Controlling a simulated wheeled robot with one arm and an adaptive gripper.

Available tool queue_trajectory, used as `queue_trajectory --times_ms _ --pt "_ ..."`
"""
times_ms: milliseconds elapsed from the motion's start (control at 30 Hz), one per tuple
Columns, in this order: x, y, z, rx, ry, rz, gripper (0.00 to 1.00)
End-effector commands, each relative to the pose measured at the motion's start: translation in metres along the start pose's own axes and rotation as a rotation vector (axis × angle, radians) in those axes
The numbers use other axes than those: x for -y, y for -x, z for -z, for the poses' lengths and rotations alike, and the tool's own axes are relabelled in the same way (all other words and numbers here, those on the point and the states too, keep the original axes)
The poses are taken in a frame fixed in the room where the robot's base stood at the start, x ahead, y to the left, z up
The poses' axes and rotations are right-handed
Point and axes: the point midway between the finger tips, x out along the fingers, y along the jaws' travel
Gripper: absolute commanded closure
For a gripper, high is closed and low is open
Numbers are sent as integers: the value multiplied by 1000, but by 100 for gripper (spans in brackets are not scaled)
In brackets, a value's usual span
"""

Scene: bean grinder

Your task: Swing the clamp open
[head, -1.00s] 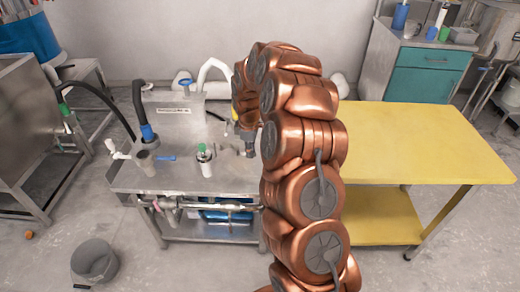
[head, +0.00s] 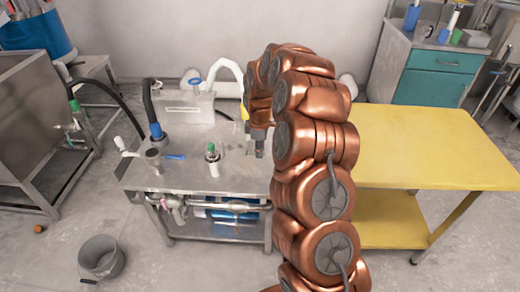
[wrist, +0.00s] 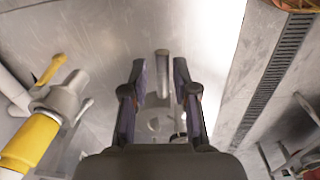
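My gripper (head: 259,148) is over the right part of the steel worktop (head: 232,178). In the wrist view, its two dark fingers (wrist: 160,80) are spread apart with nothing held. A short grey metal post (wrist: 162,68) shows between and beyond the fingertips. I cannot tell whether they touch it. A rounded metal fitting (wrist: 66,97) with a yellow lever (wrist: 50,69) and a yellow sleeve (wrist: 28,142) is left of the fingers, apart from them. I cannot make out for sure which part is the clamp. My arm hides the right end of the worktop in the head view.
A grey box (head: 184,108) and a white pipe (head: 223,68) are behind. A clear yellow table (head: 425,145) stands right; a bucket (head: 102,257) is on the floor.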

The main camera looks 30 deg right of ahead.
Motion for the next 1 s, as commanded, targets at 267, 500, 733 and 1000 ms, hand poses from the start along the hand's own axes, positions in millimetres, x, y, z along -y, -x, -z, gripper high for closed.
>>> queue_trajectory --times_ms 267,500,733,1000 --pt "1 0 1 -1 0 2 60" --pt "0 8 1 -2 -1 0 60" --pt "1 46 1 -2 -1 1 60" --pt "0 96 1 -3 0 -4 60"
